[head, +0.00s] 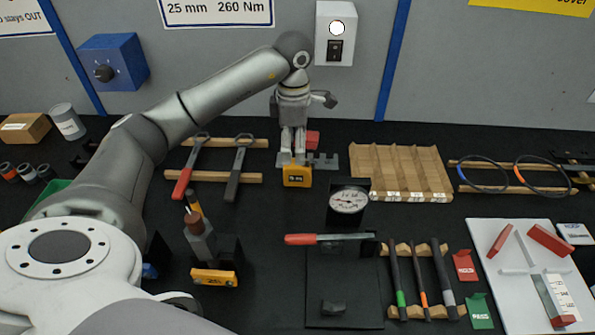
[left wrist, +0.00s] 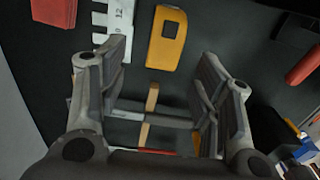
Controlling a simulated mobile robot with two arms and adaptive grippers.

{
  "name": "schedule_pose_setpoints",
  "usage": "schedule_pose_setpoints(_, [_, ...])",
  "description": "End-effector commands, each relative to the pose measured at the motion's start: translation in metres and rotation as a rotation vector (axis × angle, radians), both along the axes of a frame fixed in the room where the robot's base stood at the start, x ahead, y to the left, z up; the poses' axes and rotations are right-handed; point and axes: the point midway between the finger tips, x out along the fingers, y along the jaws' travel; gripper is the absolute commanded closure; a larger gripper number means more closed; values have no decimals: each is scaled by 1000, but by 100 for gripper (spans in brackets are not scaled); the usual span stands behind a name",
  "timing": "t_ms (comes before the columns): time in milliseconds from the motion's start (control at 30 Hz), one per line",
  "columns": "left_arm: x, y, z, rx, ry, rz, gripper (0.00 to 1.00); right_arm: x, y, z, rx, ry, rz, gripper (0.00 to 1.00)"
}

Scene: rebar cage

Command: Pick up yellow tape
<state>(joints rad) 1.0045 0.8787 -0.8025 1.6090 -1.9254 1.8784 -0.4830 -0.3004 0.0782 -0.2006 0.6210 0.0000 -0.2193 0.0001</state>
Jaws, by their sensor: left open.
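A yellow tape (head: 296,177) with a dark label stands on the black bench just below my left gripper (head: 293,153). In the left wrist view the yellow tape (left wrist: 166,38) lies beyond the fingertips, toward the top of the picture. My left gripper (left wrist: 160,68) is open, with nothing held between its fingers, and points down. The tape is apart from both fingers in that view. A second yellow item (head: 214,278) with a dark label sits nearer the front left. My right gripper is not in view.
A red block (head: 313,139) and a grey slotted block (head: 324,161) sit close beside the tape. Two long-handled tools (head: 238,170) lie on a wooden rack to the left. A slotted wooden tray (head: 400,168) and a dial gauge (head: 348,202) stand to the right.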

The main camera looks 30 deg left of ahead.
Motion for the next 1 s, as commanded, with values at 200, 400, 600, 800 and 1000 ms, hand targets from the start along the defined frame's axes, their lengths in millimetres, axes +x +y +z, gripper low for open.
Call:
schedule_pose_setpoints(200, [-1, -2, -14, 0, 1, -1, 41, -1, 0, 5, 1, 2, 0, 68])
schedule_pose_setpoints(400, [-3, -9, -38, -1, 4, -1, 41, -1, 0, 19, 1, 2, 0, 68])
schedule_pose_setpoints(600, [-2, -9, -60, -1, 1, 0, 41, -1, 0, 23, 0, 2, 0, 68])
schedule_pose_setpoints(800, [-2, -8, -63, 0, -1, -1, 41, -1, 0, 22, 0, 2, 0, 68])
schedule_pose_setpoints(1000, [-2, -8, -62, 1, -1, 0, 60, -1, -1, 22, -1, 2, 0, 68])
